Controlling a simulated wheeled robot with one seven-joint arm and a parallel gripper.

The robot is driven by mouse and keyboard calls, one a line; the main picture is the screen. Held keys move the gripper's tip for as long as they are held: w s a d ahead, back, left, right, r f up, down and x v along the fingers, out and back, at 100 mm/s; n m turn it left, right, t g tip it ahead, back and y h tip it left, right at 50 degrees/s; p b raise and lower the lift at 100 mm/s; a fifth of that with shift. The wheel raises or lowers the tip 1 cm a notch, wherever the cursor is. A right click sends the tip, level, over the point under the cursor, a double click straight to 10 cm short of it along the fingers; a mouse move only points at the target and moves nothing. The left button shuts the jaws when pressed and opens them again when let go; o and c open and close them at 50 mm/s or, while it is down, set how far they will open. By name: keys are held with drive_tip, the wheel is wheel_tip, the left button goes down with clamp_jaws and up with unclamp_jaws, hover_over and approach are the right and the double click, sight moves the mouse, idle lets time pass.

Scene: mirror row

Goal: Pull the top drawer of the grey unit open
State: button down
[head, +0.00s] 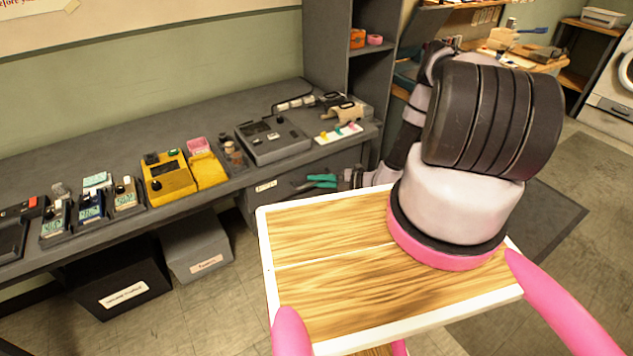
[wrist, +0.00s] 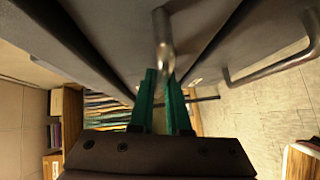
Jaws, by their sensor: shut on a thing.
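The grey unit (head: 263,202) stands under the grey workbench, its upper front with a small label partly showing in the head view. My gripper (head: 318,181) is at the front of this unit, with its green fingers showing below the bench edge. In the wrist view, my gripper (wrist: 160,78) is shut on a metal bar handle (wrist: 163,42), which runs between the two green fingers. Grey drawer fronts (wrist: 105,35) fill the top of that view. A second bar handle (wrist: 270,70) is to the right, apart from the fingers. I cannot tell whether the top drawer stands out at all.
The workbench (head: 110,150) carries a yellow device (head: 167,178), a grey device (head: 272,140) and several small boxes. A grey bin (head: 195,245) and a black bin (head: 120,285) stand beneath it. Tiled floor (head: 225,320) is visible in front of the bins.

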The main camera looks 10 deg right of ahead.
idle(0.4)
drive_tip(key=s+d, duration=0.3)
drive_tip(key=s, duration=0.7)
drive_tip(key=s+d, duration=0.3)
drive_tip(key=s, duration=0.7)
drive_tip(key=shift+s+d, duration=0.15)
drive_tip(key=shift+d, duration=0.15)
drive_tip(key=c, duration=0.9)
unclamp_jaws()
drive_tip(key=v, duration=1)
drive_tip(key=shift+s+d+r, duration=0.15)
drive_tip(key=shift+s+d, duration=0.05)
drive_tip(key=shift+d, duration=0.15)
